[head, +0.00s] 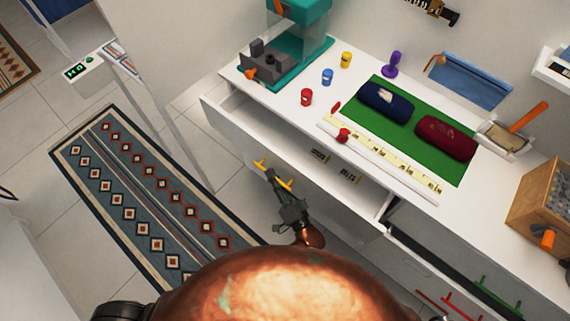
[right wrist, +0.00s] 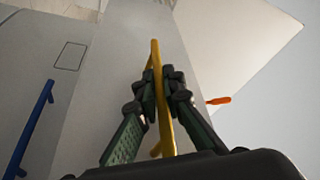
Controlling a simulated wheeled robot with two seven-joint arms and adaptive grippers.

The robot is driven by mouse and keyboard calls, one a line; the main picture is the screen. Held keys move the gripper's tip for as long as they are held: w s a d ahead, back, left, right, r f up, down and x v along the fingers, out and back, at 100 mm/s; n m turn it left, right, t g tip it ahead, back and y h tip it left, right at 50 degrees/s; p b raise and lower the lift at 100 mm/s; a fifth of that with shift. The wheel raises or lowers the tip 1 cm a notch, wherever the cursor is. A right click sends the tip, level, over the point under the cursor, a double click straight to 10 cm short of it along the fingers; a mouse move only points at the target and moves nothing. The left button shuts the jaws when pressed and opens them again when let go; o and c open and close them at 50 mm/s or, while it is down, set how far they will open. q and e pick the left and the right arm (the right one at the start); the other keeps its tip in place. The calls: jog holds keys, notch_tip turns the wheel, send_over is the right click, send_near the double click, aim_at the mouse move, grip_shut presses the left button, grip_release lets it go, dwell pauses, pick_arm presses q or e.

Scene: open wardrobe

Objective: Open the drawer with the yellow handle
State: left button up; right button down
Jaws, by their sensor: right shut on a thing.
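The yellow handle (head: 264,165) is on the front of a white drawer (head: 225,118) under the white worktop. The drawer stands pulled out, and its inside shows, with two small dark-labelled things (head: 347,177) in it. My right gripper (head: 277,184) is at the handle. In the right wrist view the yellow handle (right wrist: 156,75) runs between the two fingers of my right gripper (right wrist: 164,95), which are shut on it. My left gripper is not in view.
The worktop (head: 300,122) above carries a teal machine (head: 300,45), several small coloured pots and a green mat (head: 440,160) with two dark rolled cases. A blue handle (right wrist: 36,125) shows in the right wrist view. A patterned rug (head: 150,190) lies on the floor.

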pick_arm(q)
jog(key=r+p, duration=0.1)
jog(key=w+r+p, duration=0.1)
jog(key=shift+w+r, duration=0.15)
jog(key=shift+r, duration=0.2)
pick_arm(e)
jog(key=s+a, duration=0.7)
jog(key=s, duration=0.2)
jog(key=shift+s, duration=0.35)
jog(key=c, duration=2)
grip_release()
jog(key=shift+c, duration=0.2)
